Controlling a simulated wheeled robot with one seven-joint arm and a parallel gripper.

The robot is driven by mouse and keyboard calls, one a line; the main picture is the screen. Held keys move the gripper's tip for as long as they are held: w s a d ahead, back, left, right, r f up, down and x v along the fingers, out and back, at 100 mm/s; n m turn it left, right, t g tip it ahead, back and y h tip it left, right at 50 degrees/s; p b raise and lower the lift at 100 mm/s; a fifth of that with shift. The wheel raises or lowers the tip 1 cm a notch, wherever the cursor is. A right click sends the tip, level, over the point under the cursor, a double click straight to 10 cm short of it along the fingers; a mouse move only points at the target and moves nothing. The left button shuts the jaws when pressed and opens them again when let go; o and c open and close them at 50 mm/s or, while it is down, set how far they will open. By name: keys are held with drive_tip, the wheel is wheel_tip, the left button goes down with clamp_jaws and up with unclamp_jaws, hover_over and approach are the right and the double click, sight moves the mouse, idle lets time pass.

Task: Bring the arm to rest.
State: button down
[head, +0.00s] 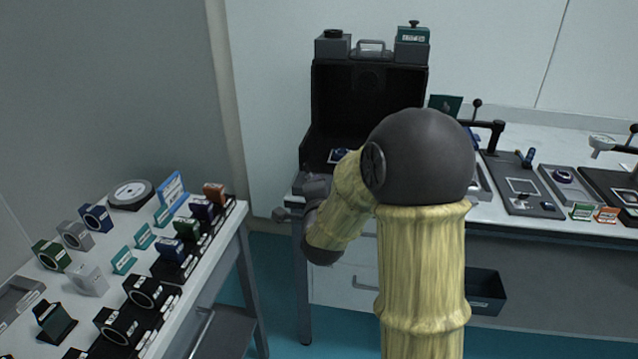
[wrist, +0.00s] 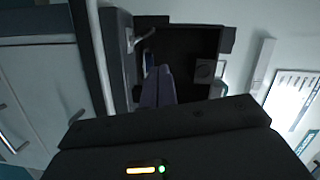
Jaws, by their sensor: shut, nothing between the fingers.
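My gripper (wrist: 158,80) shows in the wrist view with its two grey-purple fingers together and nothing held between them. The fingers point toward the dark open inside of a black case (wrist: 190,45). In the head view my arm, in a yellow sleeve with a dark elbow, is bent at the elbow, with its forearm reaching left and down. My wrist end is in front of the table's left end, near the black case (head: 345,100). The fingertips are hard to make out in the head view.
The back table (head: 490,208) holds the case, flat trays and a black post with a lever. A left table (head: 226,232) carries several small mounts and labelled cards. An open drawer (head: 485,290) juts out below the back table. Blue floor shows between the tables.

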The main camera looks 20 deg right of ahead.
drive_tip(key=shift+s+a, duration=0.15)
drive_tip(key=shift+s, duration=0.3)
drive_tip(key=s+a+f+n+g+y, duration=0.45)
drive_tip(key=s+f+n+g, duration=0.25)
drive_tip(key=s+f+n, duration=0.25)
drive_tip(key=s+f+n+g, duration=0.2)
drive_tip(key=s+n+g, duration=0.2)
drive_tip(key=s, duration=0.4)
drive_tip(key=s+f+n+g, duration=0.2)
drive_tip(key=s+n+g, duration=0.1)
drive_tip(key=s+n, duration=0.3)
wheel_tip(320, 180, up, 30)
drive_tip(key=s+m+p, duration=0.1)
drive_tip(key=p, duration=2.9)
drive_tip(key=shift+s+a, duration=0.2)
drive_tip(key=shift+a, duration=0.15)
